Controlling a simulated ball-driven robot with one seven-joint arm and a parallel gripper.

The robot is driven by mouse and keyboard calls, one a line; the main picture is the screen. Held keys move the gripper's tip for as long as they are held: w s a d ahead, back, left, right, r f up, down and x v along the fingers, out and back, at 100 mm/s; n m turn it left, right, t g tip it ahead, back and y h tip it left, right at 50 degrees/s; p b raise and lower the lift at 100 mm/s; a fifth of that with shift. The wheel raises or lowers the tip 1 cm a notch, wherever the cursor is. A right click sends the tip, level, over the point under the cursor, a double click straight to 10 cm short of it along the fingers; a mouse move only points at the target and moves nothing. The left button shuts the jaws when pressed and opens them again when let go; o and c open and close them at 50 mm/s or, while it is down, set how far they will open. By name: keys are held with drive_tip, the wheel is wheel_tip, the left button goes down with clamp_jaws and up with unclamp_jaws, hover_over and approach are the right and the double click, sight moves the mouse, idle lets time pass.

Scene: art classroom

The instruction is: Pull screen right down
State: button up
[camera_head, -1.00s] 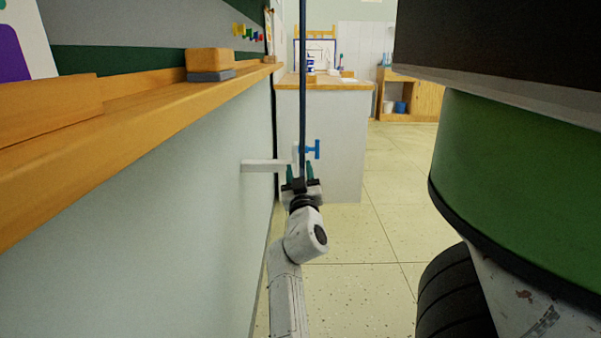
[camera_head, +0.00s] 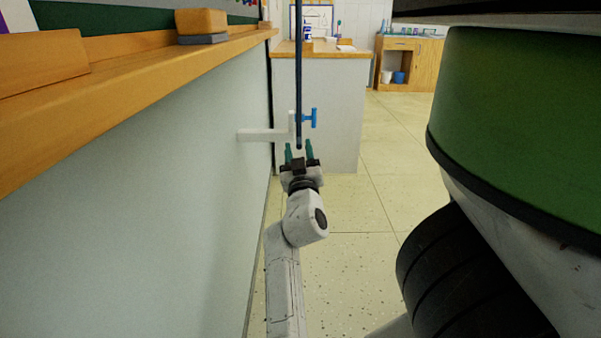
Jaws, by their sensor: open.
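My gripper (camera_head: 298,150) has two green fingers and points up and away from me. It is open, with a gap between the fingertips. A thin dark rod or cord (camera_head: 298,75) hangs from the top edge of the picture. Its lower end is at the fingertips, in line with the gap; I cannot tell whether it touches them. A white bracket (camera_head: 262,135) sticks out from the left wall behind it. A blue T-shaped piece (camera_head: 310,118) is at the bracket's end. The screen itself is not clearly in view.
A wooden ledge (camera_head: 130,85) with an eraser (camera_head: 202,25) runs along the left wall. A wood-topped counter (camera_head: 325,110) stands ahead. A large green rounded body (camera_head: 530,140) and a black tyre (camera_head: 465,280), perhaps mine, fill the right. Tiled floor (camera_head: 385,190) is clear between.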

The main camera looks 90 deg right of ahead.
drive_tip(key=w+v, duration=0.1)
drive_tip(key=v, duration=0.5)
drive_tip(key=shift+s+a+f, duration=0.15)
drive_tip(key=shift+s+a, duration=0.25)
drive_tip(key=shift+s, duration=0.1)
idle(0.6)
